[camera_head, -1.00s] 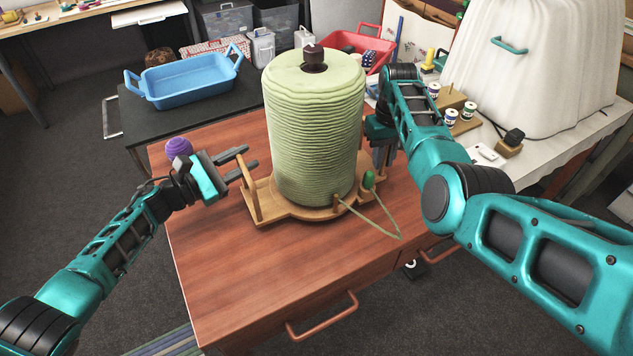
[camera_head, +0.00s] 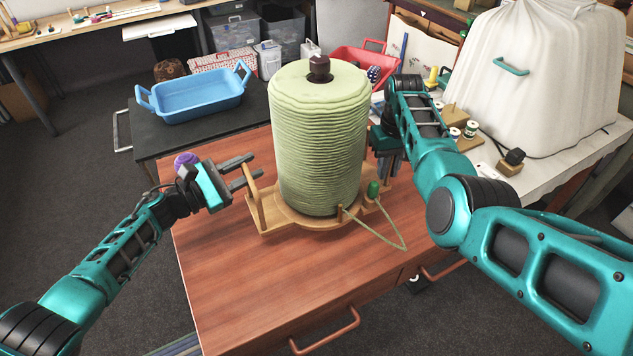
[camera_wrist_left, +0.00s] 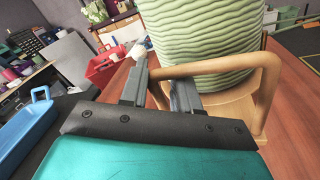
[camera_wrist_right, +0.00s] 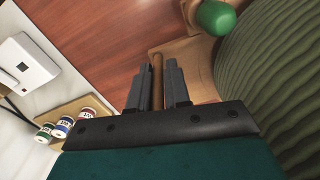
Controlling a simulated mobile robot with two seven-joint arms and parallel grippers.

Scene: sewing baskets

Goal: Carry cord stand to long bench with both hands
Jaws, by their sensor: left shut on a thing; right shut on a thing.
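The cord stand is a tall spool of pale green cord (camera_head: 320,135) upright on a wooden base (camera_head: 300,224), over the reddish wooden cabinet top (camera_head: 235,270). I cannot tell whether its base touches the top. My left gripper (camera_head: 254,172) is shut on the wooden handle at the stand's left side; the bar (camera_wrist_left: 215,66) passes between its fingers in the left wrist view. My right gripper (camera_wrist_right: 157,85) is shut on the other handle bar (camera_wrist_right: 157,68). In the head view my right arm partly hides that side. I cannot tell which surface is the long bench.
A light table (camera_head: 540,175) with a white covered shape (camera_head: 545,70) and thread spools stands at right. A black table (camera_head: 185,136) holds a blue tray (camera_head: 205,103). A wooden bench (camera_head: 100,22) is far left. A purple ball (camera_head: 186,159) lies behind my left gripper.

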